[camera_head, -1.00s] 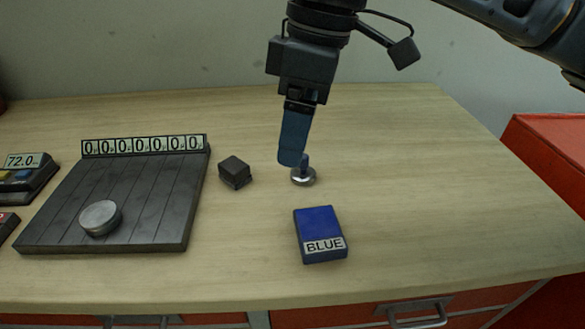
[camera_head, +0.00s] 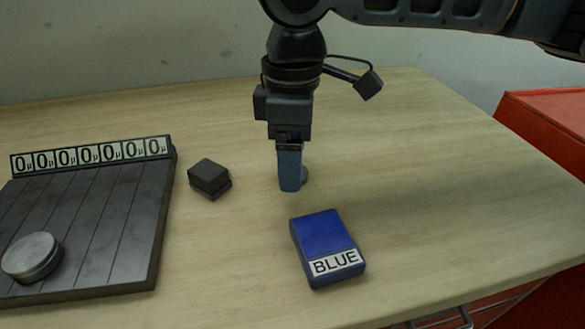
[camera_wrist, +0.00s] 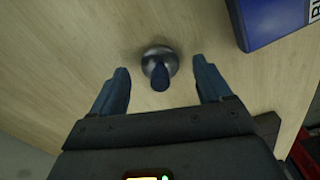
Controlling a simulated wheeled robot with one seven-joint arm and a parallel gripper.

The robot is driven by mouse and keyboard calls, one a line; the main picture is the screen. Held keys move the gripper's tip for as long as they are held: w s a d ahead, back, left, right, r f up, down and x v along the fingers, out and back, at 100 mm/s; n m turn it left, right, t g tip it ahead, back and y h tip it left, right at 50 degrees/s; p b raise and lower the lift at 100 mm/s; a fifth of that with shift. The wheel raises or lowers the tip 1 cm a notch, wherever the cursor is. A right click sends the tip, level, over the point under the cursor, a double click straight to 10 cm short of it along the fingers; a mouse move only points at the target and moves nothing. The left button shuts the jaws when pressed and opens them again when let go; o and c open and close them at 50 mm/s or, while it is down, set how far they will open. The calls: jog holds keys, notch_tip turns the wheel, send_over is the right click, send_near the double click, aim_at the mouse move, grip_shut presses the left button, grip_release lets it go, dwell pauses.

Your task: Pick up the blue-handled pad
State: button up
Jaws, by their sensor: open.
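The blue-handled pad is a round silver disc with an upright dark blue handle, standing on the table. In the wrist view the pad (camera_wrist: 160,66) lies between and just ahead of my two open fingertips, not touching either. In the head view my gripper (camera_head: 290,188) points straight down in front of the pad, and only a sliver of the silver disc (camera_head: 304,177) shows at its right. The handle is hidden there. My gripper (camera_wrist: 162,82) is open and empty in the wrist view.
A blue block labelled BLUE (camera_head: 325,240) lies nearer the front edge. A small dark block (camera_head: 209,177) sits to the left. A dark grooved board (camera_head: 120,215) with a silver disc (camera_head: 32,257) and a row of counters (camera_head: 92,155) is farther left. The table's right side is clear.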

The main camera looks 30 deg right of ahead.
jog(key=shift+f, duration=0.55)
jog(key=c, duration=1.3)
jog(key=shift+o, duration=0.2)
jog(key=shift+r, duration=0.1)
jog(key=shift+r, duration=0.5)
notch_tip(320, 180, up, 3)
jog(key=shift+f, duration=0.2)
jog(key=s+d+r, duration=0.3)
jog(key=s+r, duration=0.4)
jog(key=s, duration=0.4)
jog(key=shift+d+r+p, duration=0.15)
jog(key=shift+d+p, duration=0.2)
jog(key=shift+p, duration=0.05)
